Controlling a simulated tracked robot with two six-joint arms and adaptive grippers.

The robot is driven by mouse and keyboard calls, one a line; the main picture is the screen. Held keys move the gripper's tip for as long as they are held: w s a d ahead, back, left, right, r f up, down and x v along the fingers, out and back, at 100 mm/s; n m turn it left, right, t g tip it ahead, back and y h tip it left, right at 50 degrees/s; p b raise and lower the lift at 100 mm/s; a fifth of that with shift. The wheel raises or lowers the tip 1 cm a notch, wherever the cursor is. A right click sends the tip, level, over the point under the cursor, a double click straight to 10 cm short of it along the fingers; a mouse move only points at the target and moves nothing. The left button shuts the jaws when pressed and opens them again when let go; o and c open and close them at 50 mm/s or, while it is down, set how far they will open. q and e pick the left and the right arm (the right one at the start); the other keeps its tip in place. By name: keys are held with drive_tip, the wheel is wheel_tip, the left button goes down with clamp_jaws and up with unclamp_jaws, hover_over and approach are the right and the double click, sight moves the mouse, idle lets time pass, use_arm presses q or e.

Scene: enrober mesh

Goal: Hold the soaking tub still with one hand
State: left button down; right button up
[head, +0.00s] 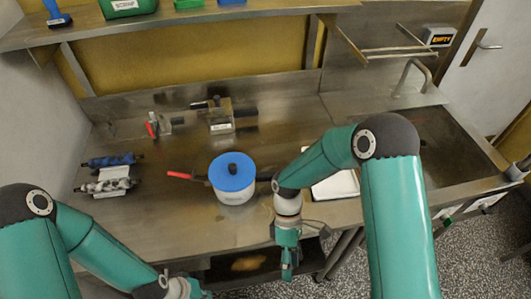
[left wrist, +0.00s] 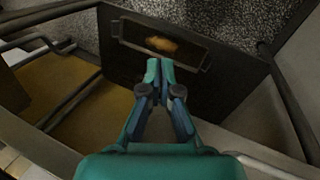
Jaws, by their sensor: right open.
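A white round tub with a blue lid (head: 234,170) and a dark knob stands upright on the steel counter, near its front middle. I take it to be the soaking tub. My right gripper (head: 287,270) hangs pointing down in front of the counter's front edge, to the right of the tub and apart from it. It is open, with nothing seen in it. My left gripper is mostly cut off at the bottom edge of the head view, below and left of the tub. In the left wrist view my left gripper (left wrist: 160,72) has its fingertips together, with nothing visible between them.
A red-handled tool (head: 180,175) lies left of the tub. A white tray (head: 340,186) lies behind my right arm. A sink basin (head: 430,150) is at the right. A dark open space lies below the counter front.

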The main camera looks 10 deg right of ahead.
drive_tip(key=w+d+r+n+g+h, duration=0.1)
drive_tip(key=w+d+r+n+h, duration=0.15)
drive_tip(key=r+n, duration=0.35)
wheel_tip(320, 180, up, 10)
drive_tip(key=m+t+y, duration=0.1)
drive_tip(key=t+y, duration=0.1)
drive_tip(key=t, duration=0.7)
hover_over(266, 174)
drive_tip(key=shift+s+r, duration=0.2)
drive_tip(key=shift+w, duration=0.2)
drive_tip(key=shift+f, duration=0.3)
wheel_tip(266, 174, down, 11)
drive_tip(key=shift+f, duration=0.1)
clamp_jaws()
